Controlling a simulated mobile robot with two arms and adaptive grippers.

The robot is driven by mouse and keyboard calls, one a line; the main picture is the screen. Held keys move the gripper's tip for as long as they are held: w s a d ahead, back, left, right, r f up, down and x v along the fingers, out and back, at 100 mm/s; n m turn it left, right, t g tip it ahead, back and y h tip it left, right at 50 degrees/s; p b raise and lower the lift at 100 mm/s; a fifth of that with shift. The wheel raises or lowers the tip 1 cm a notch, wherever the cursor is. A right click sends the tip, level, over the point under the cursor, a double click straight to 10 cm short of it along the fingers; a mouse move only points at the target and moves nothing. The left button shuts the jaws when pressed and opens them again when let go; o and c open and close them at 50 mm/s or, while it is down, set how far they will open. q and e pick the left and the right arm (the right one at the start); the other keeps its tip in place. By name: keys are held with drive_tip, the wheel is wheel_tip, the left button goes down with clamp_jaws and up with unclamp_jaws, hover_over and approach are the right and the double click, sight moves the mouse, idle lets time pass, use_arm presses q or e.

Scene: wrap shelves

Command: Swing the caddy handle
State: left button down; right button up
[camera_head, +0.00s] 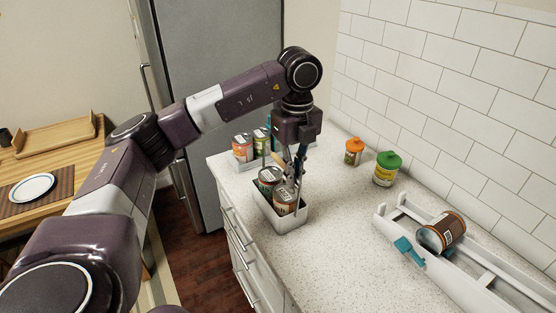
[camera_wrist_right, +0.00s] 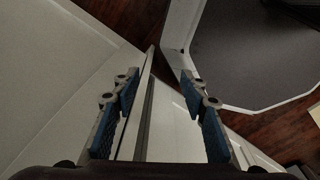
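The caddy is a small light-grey open box (camera_head: 289,223) on the speckled counter. It holds labelled cans, with one can (camera_head: 285,197) at the near end and another (camera_head: 269,178) behind it. My left gripper (camera_head: 297,178) points down just over the caddy, at the right side of the cans. Its fingers look close together, seen nearly edge-on. The caddy handle is mostly hidden by the gripper, so I cannot tell whether the fingers hold it. My right gripper (camera_wrist_right: 158,85) is open in the right wrist view, with low white panels and dark floor beyond it.
Behind the caddy, more cans (camera_head: 242,147) stand in another holder. An orange-lidded jar (camera_head: 354,152) and a green-lidded jar (camera_head: 386,168) stand near the tiled wall. A white rack (camera_head: 484,287) with a lying can (camera_head: 441,232) is at right. The counter between is clear.

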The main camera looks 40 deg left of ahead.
use_arm(q)
drive_tip(key=shift+w+d+f, duration=0.1)
drive_tip(key=shift+w+d, duration=0.15)
drive_tip(key=shift+w, duration=0.35)
drive_tip(key=shift+w+d+f, duration=0.1)
drive_tip(key=shift+w+d, duration=0.15)
drive_tip(key=shift+w, duration=0.3)
drive_tip(key=shift+w+d+f+p, duration=0.2)
drive_tip(key=shift+w+d+f, duration=0.1)
drive_tip(key=shift+w, duration=0.35)
drive_tip(key=shift+w+d+f+p, duration=0.2)
drive_tip(key=shift+w+f, duration=0.1)
drive_tip(key=shift+w, duration=0.35)
drive_tip(key=shift+f, duration=0.1)
drive_tip(key=shift+w+d+f, duration=0.25)
drive_tip(key=shift+w+f, duration=0.25)
drive_tip(key=shift+w, duration=0.05)
drive_tip(key=shift+w+d+f, duration=0.2)
drive_tip(key=shift+w+f, duration=0.25)
drive_tip(key=shift+w, duration=0.05)
drive_tip(key=shift+w+f+b, duration=0.1)
drive_tip(key=shift+b, duration=0.2)
drive_tip(key=shift+w+d+f, duration=0.2)
drive_tip(key=shift+w+f, duration=0.15)
drive_tip(key=shift+f, duration=0.05)
drive_tip(key=c, duration=2.3)
unclamp_jaws()
